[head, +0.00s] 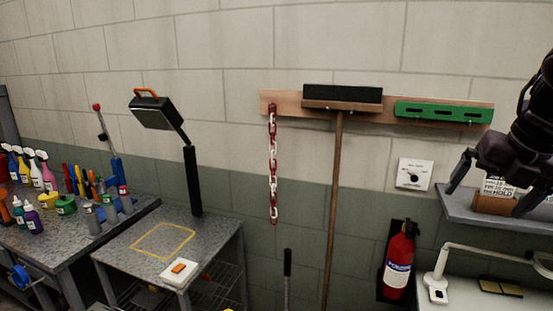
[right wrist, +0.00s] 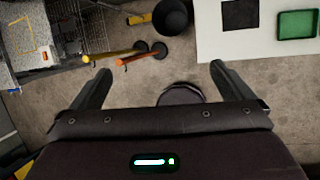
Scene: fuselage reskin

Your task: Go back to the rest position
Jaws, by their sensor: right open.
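My right gripper (head: 493,183) comes in at the right edge of the head view, dark, with its fingers spread and pointing down in front of the wall shelf. In the right wrist view its two fingers (right wrist: 160,85) stand wide apart with only bare floor and a dark round object, partly hidden, between and below them. It is open and empty. My left gripper is not in the head view.
A grey shelf (head: 460,213) with a box is close behind my right gripper. Below are a white bench (head: 460,297) with a lamp, and a fire extinguisher (head: 399,262). A small table (head: 130,243) and a cluttered bench (head: 60,245) stand left. Floor (right wrist: 225,75) shows under the gripper.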

